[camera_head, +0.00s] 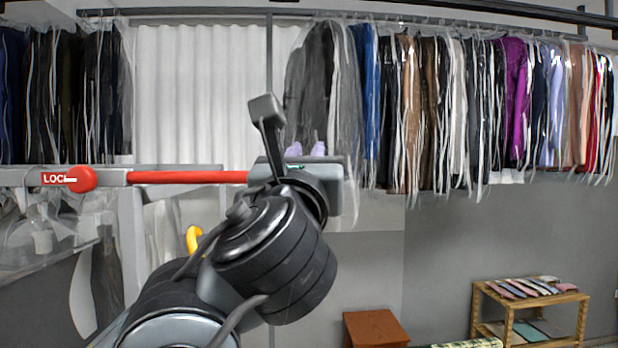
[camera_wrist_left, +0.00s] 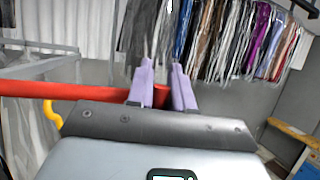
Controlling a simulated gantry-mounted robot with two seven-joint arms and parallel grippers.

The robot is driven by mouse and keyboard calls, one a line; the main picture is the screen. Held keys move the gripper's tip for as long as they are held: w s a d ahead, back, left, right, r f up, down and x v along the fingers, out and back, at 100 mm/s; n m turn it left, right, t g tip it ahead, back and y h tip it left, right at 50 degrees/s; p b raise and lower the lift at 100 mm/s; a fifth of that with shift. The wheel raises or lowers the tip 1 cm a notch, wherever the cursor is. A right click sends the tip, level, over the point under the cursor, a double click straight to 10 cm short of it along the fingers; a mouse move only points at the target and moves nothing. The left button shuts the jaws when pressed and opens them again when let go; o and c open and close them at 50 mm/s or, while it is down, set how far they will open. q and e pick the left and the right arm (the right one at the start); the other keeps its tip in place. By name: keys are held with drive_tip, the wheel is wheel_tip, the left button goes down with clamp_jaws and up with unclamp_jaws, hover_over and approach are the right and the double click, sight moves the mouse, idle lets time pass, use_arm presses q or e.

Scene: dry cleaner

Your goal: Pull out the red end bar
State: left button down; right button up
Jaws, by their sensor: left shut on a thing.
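The red end bar (camera_head: 190,177) runs level across the left half of the head view, from a grey sleeve toward my left gripper. It also shows in the left wrist view (camera_wrist_left: 70,91), where its right end lies between the two purple fingers. My left gripper (camera_head: 306,149) is shut on this end; its fingers show close up in the left wrist view (camera_wrist_left: 162,90). My arm and gripper body hide the bar's end in the head view. My right gripper is not in view.
A red knob marked LOCK (camera_head: 82,179) sits on the grey rail left of the bar. A yellow hook (camera_head: 193,238) hangs below. Bagged clothes (camera_head: 440,105) hang behind. A wooden rack (camera_head: 545,297) and a brown stool (camera_head: 375,328) stand at lower right.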

use_arm(q)
drive_tip(key=shift+d, duration=0.4)
drive_tip(key=c, duration=1.1)
unclamp_jaws()
drive_tip(key=shift+a, duration=0.1)
drive_tip(key=b+v, duration=0.3)
drive_tip(key=v, duration=0.7)
drive_tip(key=shift+s, duration=0.35)
drive_tip(key=shift+f, duration=0.1)
